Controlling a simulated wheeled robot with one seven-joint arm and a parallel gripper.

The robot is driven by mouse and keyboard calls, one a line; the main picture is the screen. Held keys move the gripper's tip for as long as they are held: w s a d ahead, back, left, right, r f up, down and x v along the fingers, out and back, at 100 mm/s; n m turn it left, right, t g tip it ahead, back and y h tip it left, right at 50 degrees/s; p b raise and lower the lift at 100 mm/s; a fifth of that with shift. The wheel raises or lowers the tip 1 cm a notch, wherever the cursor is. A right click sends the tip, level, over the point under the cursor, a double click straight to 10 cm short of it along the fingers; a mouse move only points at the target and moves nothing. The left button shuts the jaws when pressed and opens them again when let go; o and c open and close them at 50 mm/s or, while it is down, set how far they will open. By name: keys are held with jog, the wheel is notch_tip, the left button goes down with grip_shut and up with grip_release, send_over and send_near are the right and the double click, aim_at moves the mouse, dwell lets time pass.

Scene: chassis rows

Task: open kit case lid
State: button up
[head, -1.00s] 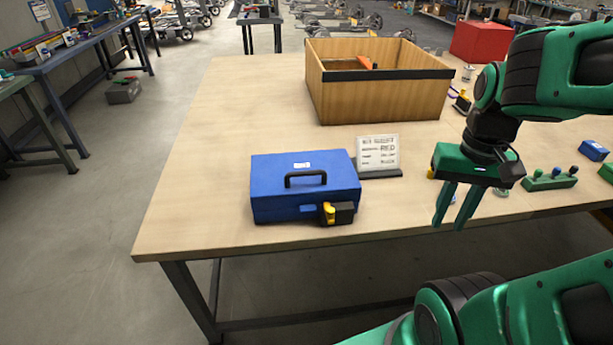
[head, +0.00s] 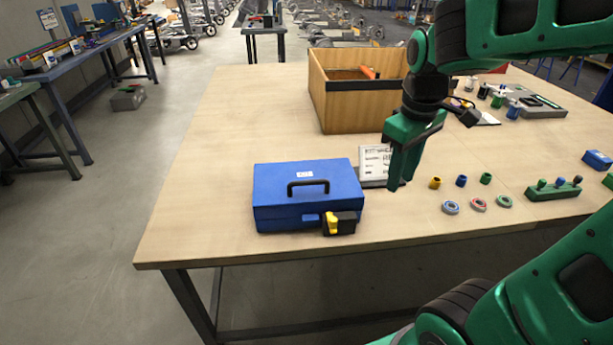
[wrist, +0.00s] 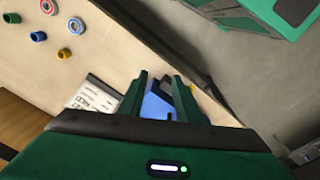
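The blue kit case (head: 275,188) lies near the front left of the wooden table with its lid closed. A black handle (head: 308,187) is on its lid, and a black and yellow piece (head: 338,223) is at its front right. My gripper (head: 395,184) is above the table, right of the case and apart from it. In the wrist view, the two green fingers of my gripper (wrist: 161,84) are spread with a gap between them. Part of the blue case (wrist: 155,107) shows in that gap, beyond the fingers.
A label card (head: 374,160) on a stand is just behind the case, partly hidden by my gripper. A wooden bin (head: 350,108) stands further back. Several small rings and caps (head: 478,203) lie to the right. The table's front edge runs close before the case.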

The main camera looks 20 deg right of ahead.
jog(key=w+a+r+n, duration=0.1)
jog(key=w+a+n, duration=0.5)
jog(key=w, duration=0.1)
jog(key=n+t, duration=0.1)
jog(key=n, duration=0.5)
send_near(308, 182)
jog(key=f, duration=0.2)
jog(key=w+f, duration=0.1)
jog(key=f, duration=0.4)
jog(key=shift+w+d+f, duration=0.25)
jog(key=shift+f, duration=0.15)
grip_shut()
